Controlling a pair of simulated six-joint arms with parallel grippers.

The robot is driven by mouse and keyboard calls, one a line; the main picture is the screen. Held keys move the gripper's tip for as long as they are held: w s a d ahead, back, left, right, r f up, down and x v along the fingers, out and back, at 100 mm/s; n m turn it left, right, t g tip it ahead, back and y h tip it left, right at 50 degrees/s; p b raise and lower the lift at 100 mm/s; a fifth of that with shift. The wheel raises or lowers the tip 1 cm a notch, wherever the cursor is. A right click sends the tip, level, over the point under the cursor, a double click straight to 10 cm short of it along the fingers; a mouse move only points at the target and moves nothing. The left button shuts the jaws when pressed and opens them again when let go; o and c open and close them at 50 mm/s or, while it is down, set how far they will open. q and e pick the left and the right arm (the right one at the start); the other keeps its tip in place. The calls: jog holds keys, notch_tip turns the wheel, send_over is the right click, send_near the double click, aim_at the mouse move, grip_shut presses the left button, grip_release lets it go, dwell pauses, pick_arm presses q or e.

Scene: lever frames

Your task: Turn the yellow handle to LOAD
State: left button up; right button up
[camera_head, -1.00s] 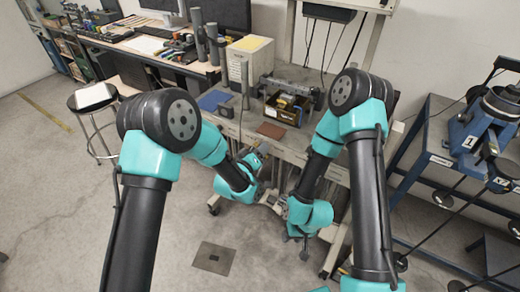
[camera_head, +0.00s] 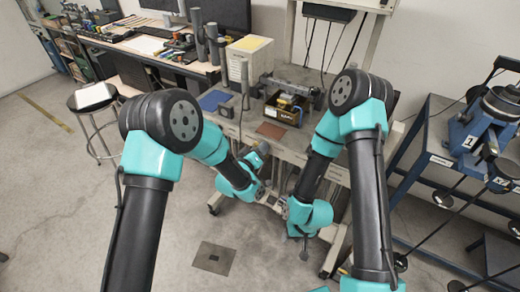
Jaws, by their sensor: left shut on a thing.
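My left gripper (camera_head: 263,151) is small in the head view, at the front edge of the grey workbench (camera_head: 331,84). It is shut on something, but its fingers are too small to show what. I cannot make out the yellow handle or a LOAD mark clearly. A small yellow part (camera_head: 284,100) shows in the dark open bin on the bench, and I cannot tell what it is. My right gripper (camera_head: 304,252) hangs low in front of the bench, apart from it; its jaws are too small to read.
A blue mat (camera_head: 213,100) and a brown pad (camera_head: 270,130) lie on the bench. A blue metal stand (camera_head: 432,158) with round-based fixtures is at the right. A stool (camera_head: 92,97) stands at the left.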

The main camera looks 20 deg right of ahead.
pick_arm(q)
jog(key=shift+m, duration=0.4)
jog(key=m, duration=0.3)
jog(key=shift+s+d, duration=0.1)
jog(key=m, duration=0.4)
jog(key=shift+s+r+m, duration=0.1)
jog(key=shift+m, duration=0.3)
jog(key=m, duration=0.4)
jog(key=shift+s+d+m, duration=0.1)
jog(key=shift+d+m, duration=0.05)
jog(key=shift+m, duration=0.15)
jog(key=m, duration=0.4)
jog(key=shift+s+d+m, duration=0.1)
jog(key=shift+m, duration=0.2)
jog(key=o, duration=0.7)
